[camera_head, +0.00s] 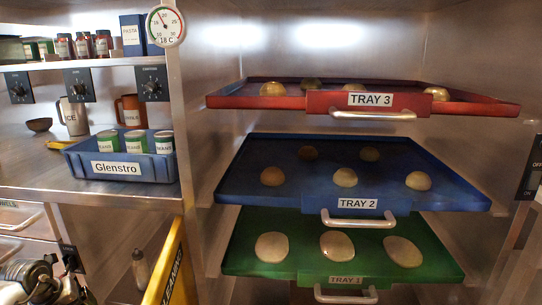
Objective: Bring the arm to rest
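Part of my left arm, with what looks like its gripper (62,286), shows at the bottom left corner, low in front of the drawers. It is small and cut off by the frame edge, so I cannot tell whether its fingers are open or shut. My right arm and gripper are not in view.
A rack holds red TRAY 3 (462,106), blue TRAY 2 (290,196) and green TRAY 1 (425,270), all with dough pieces. A blue Glenstro bin (152,171) with green cans sits on the left counter. A yellow sign (172,262) and a bottle (140,268) stand below.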

